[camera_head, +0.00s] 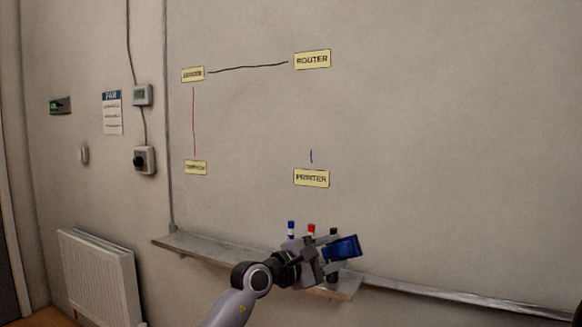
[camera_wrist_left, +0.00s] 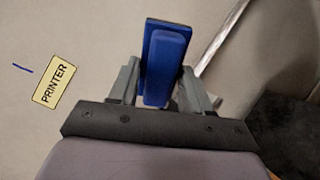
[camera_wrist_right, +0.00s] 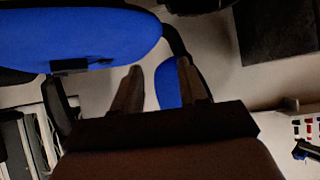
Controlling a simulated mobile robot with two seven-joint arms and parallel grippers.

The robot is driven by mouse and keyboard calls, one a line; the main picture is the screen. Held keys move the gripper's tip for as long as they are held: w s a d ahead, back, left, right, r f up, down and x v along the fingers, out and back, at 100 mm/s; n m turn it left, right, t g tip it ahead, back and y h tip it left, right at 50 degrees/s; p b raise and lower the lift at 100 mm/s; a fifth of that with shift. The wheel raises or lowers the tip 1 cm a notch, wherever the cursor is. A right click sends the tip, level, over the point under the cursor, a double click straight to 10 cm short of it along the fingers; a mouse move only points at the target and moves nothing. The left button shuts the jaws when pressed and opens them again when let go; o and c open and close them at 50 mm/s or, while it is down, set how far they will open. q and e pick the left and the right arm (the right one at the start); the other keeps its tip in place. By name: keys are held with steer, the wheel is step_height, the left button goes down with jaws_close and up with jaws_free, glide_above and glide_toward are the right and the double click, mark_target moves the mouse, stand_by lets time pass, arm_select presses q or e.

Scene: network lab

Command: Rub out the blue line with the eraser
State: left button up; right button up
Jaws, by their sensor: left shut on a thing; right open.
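The blue line (camera_head: 311,156) is a short, near-vertical stroke on the board just above the PRINTER label (camera_head: 311,178). It also shows in the left wrist view (camera_wrist_left: 22,67), beside the label. My left gripper (camera_head: 328,250) is shut on the blue eraser (camera_head: 343,248), in front of the ledge below the board and lower right of the line. In the left wrist view the eraser (camera_wrist_left: 163,60) sits between the fingers, apart from the line. My right gripper (camera_wrist_right: 157,82) is open and empty, seen only in its own wrist view.
A dark line (camera_head: 248,67) joins a label to the ROUTER label (camera_head: 312,60). A red line (camera_head: 194,120) runs down at left. A blue marker (camera_head: 291,230) and a red marker (camera_head: 311,230) stand at the ledge (camera_head: 205,247). A blue chair (camera_wrist_right: 90,38) is near my right gripper.

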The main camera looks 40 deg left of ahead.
arm_select(q)
steer(key=w+a+r+n+y+p, duration=0.2)
steer(key=a+r+n+y+p, duration=0.3)
steer(key=a+r+n+y, duration=0.75)
steer(key=shift+w+a+r+m+h+p, duration=0.45)
steer(key=shift+w+r+m+h, duration=0.2)
steer(key=shift+w, duration=0.25)
steer(key=shift+w+a+r+m+h+p, duration=0.3)
steer(key=shift+w+a+r+m+h, duration=0.25)
steer(key=shift+w+r, duration=0.25)
steer(key=shift+w+a+r+m+h+p, duration=0.4)
steer(key=shift+w+a+r+m+h, duration=0.2)
steer(key=shift+w, duration=0.35)
steer(key=shift+p+x, duration=0.5)
steer(key=shift+x, duration=0.4)
steer(key=shift+r, duration=0.1)
steer(key=shift+s+r+p, duration=0.1)
steer(key=shift+r+p, duration=1)
steer(key=shift+r, duration=0.3)
steer(key=shift+f+b, duration=1)
steer(key=shift+f, duration=0.55)
